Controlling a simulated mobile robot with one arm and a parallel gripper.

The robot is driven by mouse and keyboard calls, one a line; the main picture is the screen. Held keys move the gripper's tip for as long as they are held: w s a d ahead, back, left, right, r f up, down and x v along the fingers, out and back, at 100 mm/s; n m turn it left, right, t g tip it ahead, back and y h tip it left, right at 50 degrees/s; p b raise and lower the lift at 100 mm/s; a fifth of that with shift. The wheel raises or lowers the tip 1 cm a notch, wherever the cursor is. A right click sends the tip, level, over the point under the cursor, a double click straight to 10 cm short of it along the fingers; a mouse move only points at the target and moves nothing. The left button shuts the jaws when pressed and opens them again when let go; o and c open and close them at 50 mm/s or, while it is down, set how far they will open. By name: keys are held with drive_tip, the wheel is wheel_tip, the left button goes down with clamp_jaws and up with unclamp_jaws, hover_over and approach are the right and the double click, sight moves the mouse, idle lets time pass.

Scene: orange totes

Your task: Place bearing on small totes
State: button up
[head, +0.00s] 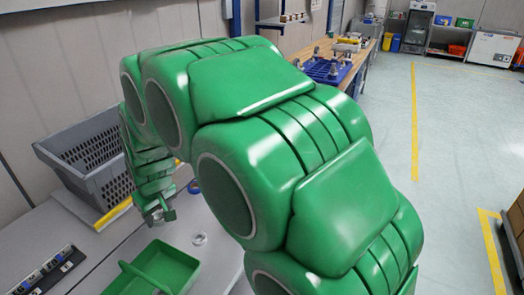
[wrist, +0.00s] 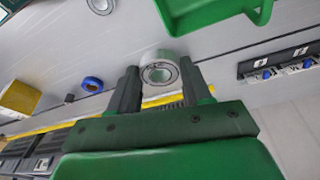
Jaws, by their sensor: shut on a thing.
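My gripper (wrist: 160,88) is shut on a silver ring-shaped bearing (wrist: 160,72), which sits between the two dark fingertips with its round face showing in the wrist view. In the head view my gripper (head: 160,212) is over the grey table, behind a small green tote (head: 150,272). The tote is open-topped and its edge also shows at the top of the wrist view (wrist: 205,18). In the head view the held bearing is too small to make out clearly.
Another silver ring (head: 200,239) lies on the table right of my gripper. A blue ring (wrist: 92,84) and a yellow box (wrist: 20,97) show in the wrist view. A grey basket (head: 85,160) stands behind left. A black strip with fittings (head: 48,270) lies at front left.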

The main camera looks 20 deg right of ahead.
drive_tip(key=w+d+m+h, duration=0.1)
drive_tip(key=w+d+m, duration=0.1)
drive_tip(key=d, duration=1.1)
drive_tip(key=w+d+m, duration=0.2)
drive_tip(key=d, duration=1.1)
drive_tip(key=shift+t, duration=0.3)
drive_tip(key=w+f, duration=0.3)
drive_tip(key=w, duration=0.1)
drive_tip(key=w+f, duration=0.3)
drive_tip(key=w, duration=0.2)
drive_tip(key=w+f, duration=0.2)
drive_tip(key=w, duration=0.2)
drive_tip(key=shift+w+d+f, duration=0.2)
drive_tip(key=shift+d+f, duration=0.1)
drive_tip(key=shift+f, duration=0.1)
drive_tip(key=shift+x, duration=1.95)
drive_tip(key=shift+s+d+f, duration=0.15)
drive_tip(key=shift+s+f, duration=0.05)
drive_tip(key=o, duration=1.1)
